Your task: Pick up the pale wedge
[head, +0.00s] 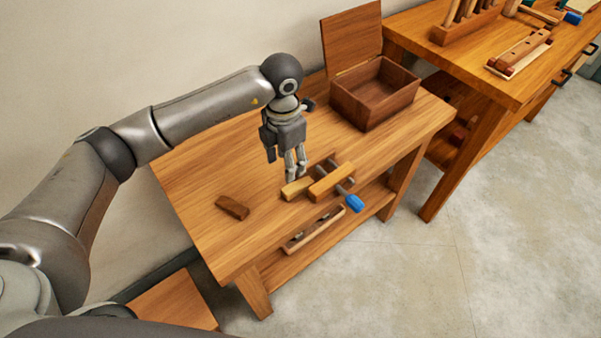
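A pale wooden piece (296,188), which looks like the pale wedge, lies on the low wooden bench beside a clamp-like tool (331,182) with a blue handle. My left gripper (296,175) points down right over the pale piece, its fingertips at or just above it. The fingers hide part of the piece's far side. The two fingers look close together. I cannot tell whether they touch or grip the piece. My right gripper is not in view.
A dark brown block (232,207) lies to the left on the bench (200,180). An open wooden box (372,98) with its lid up stands at the back right. A taller workbench (450,70) with tools stands beyond. The bench's left part is mostly clear.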

